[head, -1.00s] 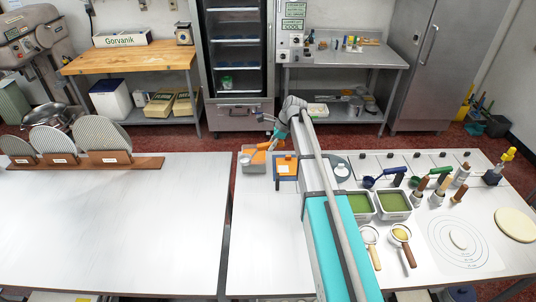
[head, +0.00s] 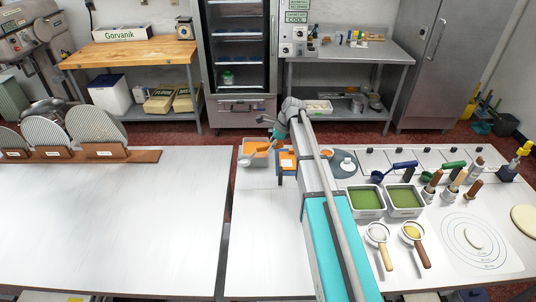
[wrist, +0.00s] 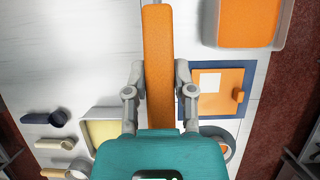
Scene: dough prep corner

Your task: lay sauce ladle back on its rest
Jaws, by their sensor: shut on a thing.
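My gripper (wrist: 158,75) is shut on the long orange handle of the sauce ladle (wrist: 157,45) in the wrist view. The handle runs up the picture between the fingers; the ladle's bowl end is hidden behind my gripper there. A blue-edged orange board (wrist: 236,76) with a white patch and a small orange block lies right of the fingers; I cannot tell if it is the rest. It also shows in the head view (head: 283,166). A grey tub of orange sauce (wrist: 281,38) is at the upper right. In the head view my arm hides much around the gripper.
Two green-filled tubs (head: 367,198) (head: 404,198) stand right of my arm. A round grey item (wrist: 230,137) lies below the board. The left table (head: 110,220) is largely bare.

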